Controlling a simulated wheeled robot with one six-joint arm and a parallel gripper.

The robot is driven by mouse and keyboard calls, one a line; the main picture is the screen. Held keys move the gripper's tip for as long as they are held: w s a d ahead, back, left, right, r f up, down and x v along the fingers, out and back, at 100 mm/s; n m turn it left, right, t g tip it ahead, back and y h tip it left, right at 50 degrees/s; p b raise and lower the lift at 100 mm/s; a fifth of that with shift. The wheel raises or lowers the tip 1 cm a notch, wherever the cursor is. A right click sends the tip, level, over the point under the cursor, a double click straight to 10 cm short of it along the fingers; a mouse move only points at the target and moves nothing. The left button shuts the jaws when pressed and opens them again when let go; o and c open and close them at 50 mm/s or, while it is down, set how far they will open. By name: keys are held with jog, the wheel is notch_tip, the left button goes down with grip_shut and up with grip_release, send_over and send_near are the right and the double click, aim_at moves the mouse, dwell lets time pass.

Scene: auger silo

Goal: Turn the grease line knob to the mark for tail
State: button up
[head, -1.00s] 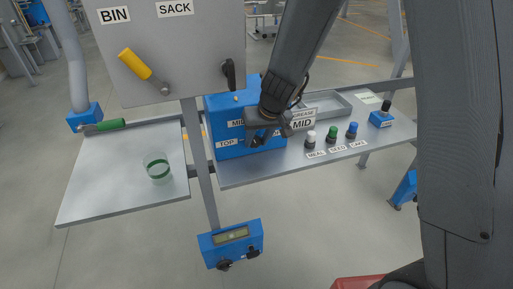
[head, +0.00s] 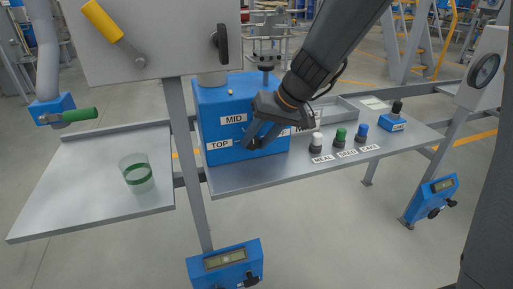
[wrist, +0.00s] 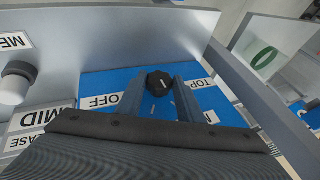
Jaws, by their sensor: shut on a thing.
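The grease line knob (wrist: 159,82) is a small black knob on the face of the blue box (head: 212,108). My gripper (wrist: 158,92) has one finger on each side of the knob and is shut on it. In the head view my gripper (head: 251,138) hides the knob. Around it on the box are the labels TOP (head: 219,145), MID (head: 233,119) and OFF (wrist: 102,102). No tail label can be read. A white sign reading MID (wrist: 40,118) stands beside the box, with "EASE" visible on it.
White, green and blue knobs (head: 340,138) labelled MEAL, SEED and CAKE stand on the shelf right of the box. A glass with a green band (head: 137,175) stands on the left tray (head: 75,200). A yellow-handled lever (head: 103,20) is on the grey panel above.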

jog(key=shift+d+f+y+b, duration=0.1)
jog(key=shift+f+y+b, duration=0.25)
jog(key=shift+b, duration=0.55)
jog(key=y+b, duration=0.1)
jog(key=b, duration=0.1)
jog(key=y+b, duration=0.1)
jog(key=b, duration=0.2)
jog(key=shift+w+d+m+y, duration=0.1)
jog(key=shift+d+m+y, duration=0.15)
jog(key=shift+m, duration=0.15)
jog(key=g+y+b, duration=0.1)
jog(key=y+b, duration=0.2)
jog(key=b, duration=0.1)
jog(key=shift+d+f+m+b, duration=0.1)
jog(key=shift+f+m+b, duration=0.05)
jog(key=shift+m+b, duration=0.2)
jog(key=o, duration=1.1)
